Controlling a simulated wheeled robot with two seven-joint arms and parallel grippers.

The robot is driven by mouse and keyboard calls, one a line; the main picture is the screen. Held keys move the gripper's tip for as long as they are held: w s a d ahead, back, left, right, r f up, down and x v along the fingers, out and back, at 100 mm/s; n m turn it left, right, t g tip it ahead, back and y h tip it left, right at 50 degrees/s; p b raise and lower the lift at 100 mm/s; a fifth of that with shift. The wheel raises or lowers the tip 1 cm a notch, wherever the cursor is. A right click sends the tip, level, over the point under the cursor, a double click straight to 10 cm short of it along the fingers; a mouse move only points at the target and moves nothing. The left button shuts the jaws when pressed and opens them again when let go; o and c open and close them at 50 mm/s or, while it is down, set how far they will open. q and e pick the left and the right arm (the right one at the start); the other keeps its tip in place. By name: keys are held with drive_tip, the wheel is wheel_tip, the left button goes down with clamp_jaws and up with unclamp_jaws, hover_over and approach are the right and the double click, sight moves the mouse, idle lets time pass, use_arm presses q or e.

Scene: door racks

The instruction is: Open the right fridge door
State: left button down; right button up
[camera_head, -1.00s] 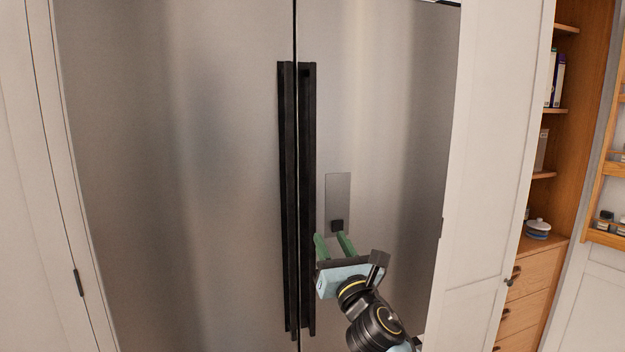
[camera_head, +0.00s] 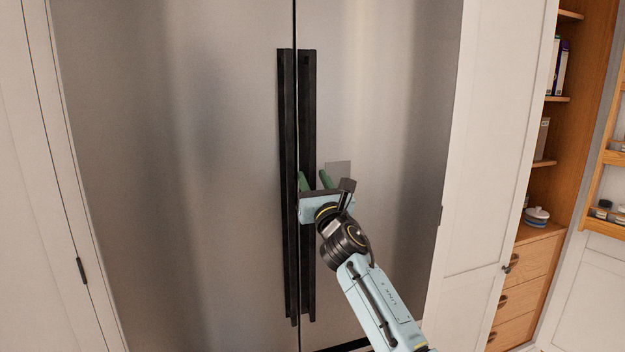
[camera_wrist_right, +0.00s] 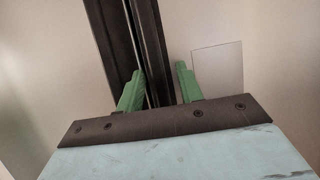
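The right fridge door (camera_head: 385,110) is a steel panel, closed flush with the left fridge door (camera_head: 180,150). Its long black vertical handle (camera_head: 307,110) stands beside the left door's matching handle (camera_head: 287,110) at the centre seam. My right gripper (camera_head: 314,180) is open in front of the right handle, its two green fingers spread. In the right wrist view the gripper (camera_wrist_right: 160,82) has the right handle (camera_wrist_right: 148,40) between its fingertips in the picture, the left finger overlapping the other handle. I cannot tell whether the fingers touch it. My left gripper is out of view.
A grey plate (camera_head: 338,172) is on the right door just right of the gripper. A white cabinet panel (camera_head: 490,150) borders the fridge on the right. Wooden shelves and drawers (camera_head: 525,290) stand further right. The space before the left door looks clear.

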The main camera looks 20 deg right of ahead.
drive_tip(key=shift+w+r, duration=0.2)
drive_tip(key=shift+w, duration=0.2)
clamp_jaws()
